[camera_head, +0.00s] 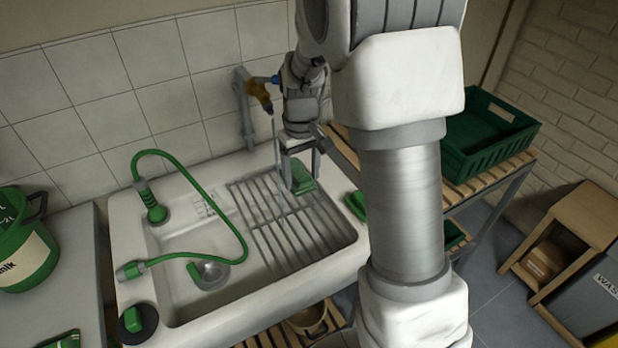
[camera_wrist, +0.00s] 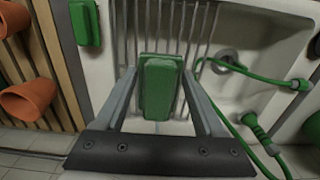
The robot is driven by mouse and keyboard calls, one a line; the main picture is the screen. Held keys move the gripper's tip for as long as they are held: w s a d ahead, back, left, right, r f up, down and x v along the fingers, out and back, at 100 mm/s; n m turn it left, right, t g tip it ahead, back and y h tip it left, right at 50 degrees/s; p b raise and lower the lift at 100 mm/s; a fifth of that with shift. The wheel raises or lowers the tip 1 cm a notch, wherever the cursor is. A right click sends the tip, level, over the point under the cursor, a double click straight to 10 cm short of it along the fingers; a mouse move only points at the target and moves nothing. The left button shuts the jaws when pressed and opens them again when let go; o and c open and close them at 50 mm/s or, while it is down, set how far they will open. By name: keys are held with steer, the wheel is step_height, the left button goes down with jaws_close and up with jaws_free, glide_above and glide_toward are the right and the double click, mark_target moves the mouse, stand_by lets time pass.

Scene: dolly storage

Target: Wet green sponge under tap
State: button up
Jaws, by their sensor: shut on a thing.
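The green sponge (camera_head: 303,178) is between the fingers of my gripper (camera_head: 300,160), over the ribbed drainboard of the sink (camera_head: 345,238). In the wrist view the sponge (camera_wrist: 160,88) sits between the two grey fingers (camera_wrist: 160,75), which are shut on it. The brass tap (camera_head: 258,92) with a blue handle is on the wall, up and left of my gripper. A thin pale line, which looks like running water, drops from the tap just left of the sponge. I cannot tell whether it touches the sponge or whether the sponge is wet.
A green hose (camera_head: 215,198) loops over the basin at left. A second green item (camera_head: 355,206) lies on the sink's right edge. A green crate (camera_head: 490,135) stands on a slatted shelf at right. Terracotta pots (camera_wrist: 22,100) show in the wrist view. My arm hides part of the right side.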

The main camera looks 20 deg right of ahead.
steer(key=w+a+f+p, duration=0.1)
steer(key=w+a, duration=0.1)
steer(key=w, duration=0.5)
steer(key=shift+f, duration=0.3)
steer(key=shift+w, duration=0.15)
stand_by(0.4)
steer(key=shift+w+d, duration=0.15)
steer(key=shift+d, duration=0.35)
steer(key=shift+a, duration=0.15)
steer(key=shift+s+a, duration=0.2)
steer(key=shift+a, duration=0.2)
steer(key=shift+w+d, duration=0.1)
steer(key=shift+d, duration=0.1)
steer(key=shift+w+d, duration=0.1)
steer(key=shift+d, duration=0.3)
